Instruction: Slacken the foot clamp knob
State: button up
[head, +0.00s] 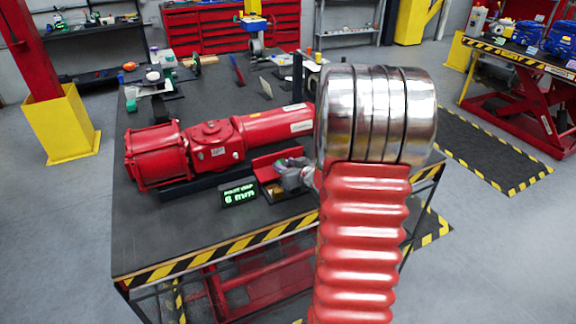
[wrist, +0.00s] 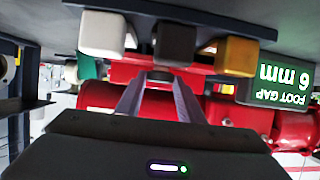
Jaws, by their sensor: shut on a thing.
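The red valve actuator (head: 215,148) lies along the dark workbench, and its red body also fills the middle of the wrist view (wrist: 105,97). My gripper (head: 292,174) is low at the front side of the actuator, by a red bracket (head: 268,162). In the wrist view, which is upside down, the two grey fingers of my gripper (wrist: 158,84) close on a small grey part, the foot clamp knob (wrist: 160,75). Most of the knob is hidden by the fingers. A lit display (wrist: 285,84) reads FOOT GAP 6 mm; it stands left of my gripper in the head view (head: 239,193).
White (wrist: 101,34), dark (wrist: 174,43) and yellow (wrist: 236,54) blocks sit close around the fingers. The bench (head: 160,235) has a striped front edge and clear room at its front left. Small items (head: 155,76) lie at the back. My arm hides the bench's right side.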

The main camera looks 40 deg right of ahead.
jog(key=shift+s+d+n+y, duration=0.1)
jog(key=shift+d+n+y, duration=0.2)
jog(key=shift+n+y, duration=0.1)
jog(key=shift+d+n+y, duration=0.2)
jog(key=shift+n+y, duration=0.7)
jog(key=shift+y, duration=0.2)
jog(key=shift+d+n+y, duration=0.25)
jog(key=shift+n+y, duration=1.05)
jog(key=shift+y, duration=0.2)
jog(key=shift+n+y, duration=0.3)
jog(key=o, duration=1.1)
jog(key=shift+c, duration=0.2)
